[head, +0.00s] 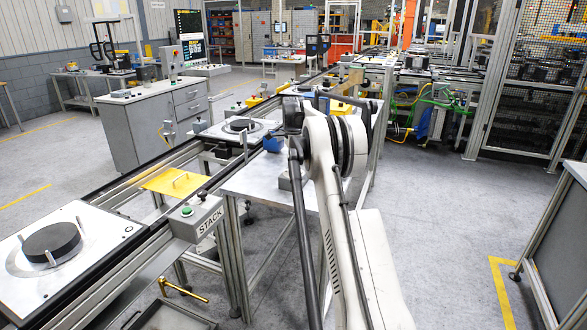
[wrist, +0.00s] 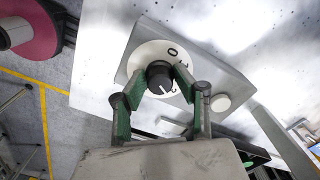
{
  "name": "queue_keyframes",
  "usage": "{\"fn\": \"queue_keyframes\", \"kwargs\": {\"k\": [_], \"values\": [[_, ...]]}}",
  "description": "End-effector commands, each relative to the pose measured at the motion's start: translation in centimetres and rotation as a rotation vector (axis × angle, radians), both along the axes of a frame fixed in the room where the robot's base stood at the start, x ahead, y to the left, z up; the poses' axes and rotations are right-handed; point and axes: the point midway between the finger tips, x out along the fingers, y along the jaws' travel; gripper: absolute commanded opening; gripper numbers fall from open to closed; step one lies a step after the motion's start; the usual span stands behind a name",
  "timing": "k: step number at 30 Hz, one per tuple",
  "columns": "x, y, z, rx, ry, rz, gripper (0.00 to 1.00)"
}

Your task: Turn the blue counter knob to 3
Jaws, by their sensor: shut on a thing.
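In the wrist view a round black knob (wrist: 159,72) with a white pointer line sits on a pale round dial (wrist: 146,53). The dial is on a grey box (wrist: 192,48). The pointer line faces the lower part of the picture. A 0-like mark shows at the dial's upper right; the other marks are hidden or too small to read. My gripper (wrist: 160,78) has its green fingers closed on both sides of the knob.
The light metal table (head: 255,187) is bare at its near left. A grey STACK button box (head: 196,217) stands at its left, beside the conveyor with pallets (head: 62,285). A round pale button (wrist: 221,103) is right of the dial. Open floor lies to the right.

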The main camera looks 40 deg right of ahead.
Motion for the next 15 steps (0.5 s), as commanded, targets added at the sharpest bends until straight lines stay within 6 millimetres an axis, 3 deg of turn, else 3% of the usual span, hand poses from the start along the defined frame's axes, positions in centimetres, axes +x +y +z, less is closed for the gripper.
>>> {"fn": "queue_keyframes", "kwargs": {"k": [5,6,9,15], "values": [[0.03,-0.03,0.08,-0.001,-0.002,0.001,0.03],[0.03,-0.03,0.08,-0.001,-0.002,0.001,0.34],[0.03,-0.01,0.06,0.0,-0.001,0.001,0.48],[0.02,-0.01,0.03,0.0,-0.001,0.001,0.48]]}}
